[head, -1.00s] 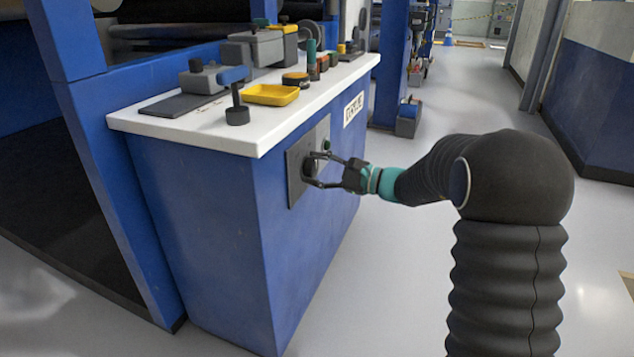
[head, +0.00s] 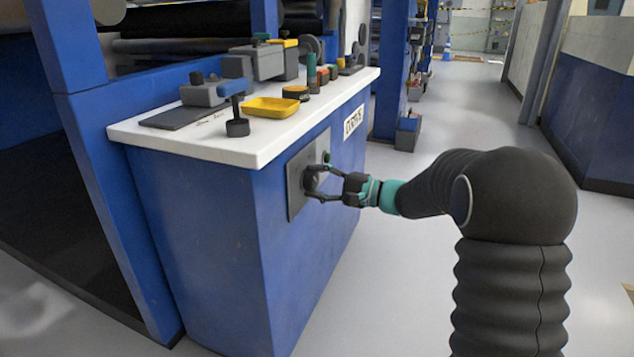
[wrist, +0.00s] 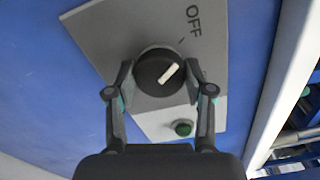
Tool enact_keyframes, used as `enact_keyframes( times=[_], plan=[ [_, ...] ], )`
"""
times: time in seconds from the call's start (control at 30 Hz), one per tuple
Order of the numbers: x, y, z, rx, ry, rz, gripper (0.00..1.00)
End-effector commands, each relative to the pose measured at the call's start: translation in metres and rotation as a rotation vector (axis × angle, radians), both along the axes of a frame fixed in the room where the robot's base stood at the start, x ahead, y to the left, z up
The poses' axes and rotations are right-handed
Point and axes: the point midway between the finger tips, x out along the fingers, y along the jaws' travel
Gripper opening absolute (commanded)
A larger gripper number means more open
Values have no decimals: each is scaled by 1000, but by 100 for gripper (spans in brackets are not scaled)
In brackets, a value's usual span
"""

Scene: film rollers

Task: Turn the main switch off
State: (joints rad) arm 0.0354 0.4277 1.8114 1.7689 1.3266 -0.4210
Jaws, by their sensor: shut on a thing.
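The main switch is a round black knob (wrist: 153,77) with a white pointer bar, on a grey plate (wrist: 112,37) on the blue cabinet's side. In the wrist view the word OFF (wrist: 194,20) and a small tick mark are on the plate, up and right of the knob. The pointer slants up and right, and does not line up exactly with the tick. My gripper (wrist: 158,75) has one finger on each side of the knob and is shut on it. In the head view my gripper (head: 312,184) reaches the plate from the right, and its fingers partly hide the knob.
A green button (wrist: 183,128) sits on the plate close to my right finger in the wrist view. The blue cabinet (head: 215,235) has a white top with a yellow tray (head: 270,107) and several tools. The floor to its right is clear.

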Motion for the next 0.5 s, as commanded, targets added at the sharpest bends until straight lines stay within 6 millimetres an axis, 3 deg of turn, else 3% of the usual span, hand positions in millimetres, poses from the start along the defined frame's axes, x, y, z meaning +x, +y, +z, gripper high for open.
enact_keyframes(
  times=[0.3, 0.33, 0.4, 0.5],
  plan=[
    [0, 0, 0, 0, -2, 1, 18],
    [0, 0, 0, 0, -2, 1, 60],
    [0, 0, 0, 0, -2, 1, 78],
    [0, 0, 0, 0, -1, 1, 78]
  ],
)
